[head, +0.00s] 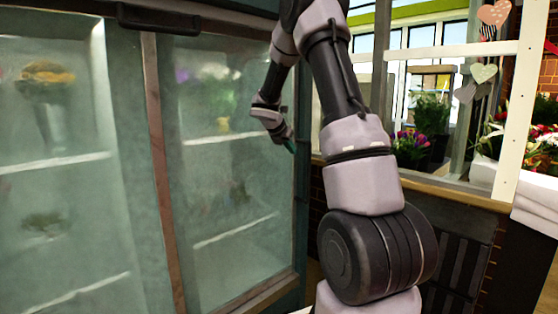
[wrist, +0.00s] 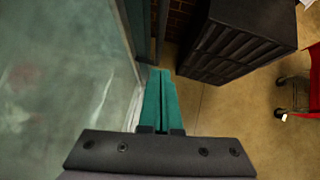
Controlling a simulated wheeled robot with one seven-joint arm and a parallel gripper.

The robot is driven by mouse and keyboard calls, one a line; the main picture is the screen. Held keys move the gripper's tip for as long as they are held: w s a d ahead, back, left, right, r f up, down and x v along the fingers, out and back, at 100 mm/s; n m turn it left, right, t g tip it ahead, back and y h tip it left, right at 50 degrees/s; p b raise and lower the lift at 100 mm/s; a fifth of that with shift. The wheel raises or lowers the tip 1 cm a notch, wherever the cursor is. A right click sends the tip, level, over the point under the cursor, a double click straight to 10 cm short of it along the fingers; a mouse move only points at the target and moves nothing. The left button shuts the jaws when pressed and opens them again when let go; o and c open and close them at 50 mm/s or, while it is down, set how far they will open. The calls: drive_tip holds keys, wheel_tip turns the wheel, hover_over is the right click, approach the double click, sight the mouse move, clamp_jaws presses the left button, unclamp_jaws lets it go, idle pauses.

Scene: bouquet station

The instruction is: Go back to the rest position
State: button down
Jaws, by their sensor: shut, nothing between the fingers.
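My gripper (head: 289,146) is at the end of my raised, bent arm, in front of the right part of a glass-fronted flower cabinet (head: 150,150). In the wrist view my gripper (wrist: 157,78) points down toward the floor. Its two teal fingers lie together with nothing between them. The cabinet's glass runs close along the left side of the wrist view (wrist: 55,70).
A dark slatted unit (wrist: 235,40) stands on the tan floor (wrist: 210,120), right of the fingers. A red wheeled cart (wrist: 312,95) is at the right edge. A window counter (head: 450,190) with potted flowers (head: 415,145) is behind my arm.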

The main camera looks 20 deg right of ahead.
drive_tip(key=s+a+r+m+y, duration=0.2)
drive_tip(key=s+a+r+m, duration=0.3)
drive_tip(key=s, duration=0.3)
drive_tip(key=s+a+r+m+y, duration=0.1)
drive_tip(key=s+a+r+m, duration=0.3)
drive_tip(key=s+m, duration=0.45)
drive_tip(key=s+a+r+m+t+y, duration=0.1)
drive_tip(key=s+a+m+y, duration=0.1)
drive_tip(key=s+a+m, duration=0.2)
drive_tip(key=s+a+r+m+y, duration=0.1)
drive_tip(key=s+a+m, duration=0.3)
drive_tip(key=s, duration=0.6)
drive_tip(key=s+a+r+m+t+y, duration=0.1)
drive_tip(key=s+a+r+m+y, duration=0.1)
drive_tip(key=s+m, duration=0.5)
drive_tip(key=shift+a+t+y, duration=0.3)
drive_tip(key=shift+a+y, duration=0.6)
drive_tip(key=shift+a, duration=0.2)
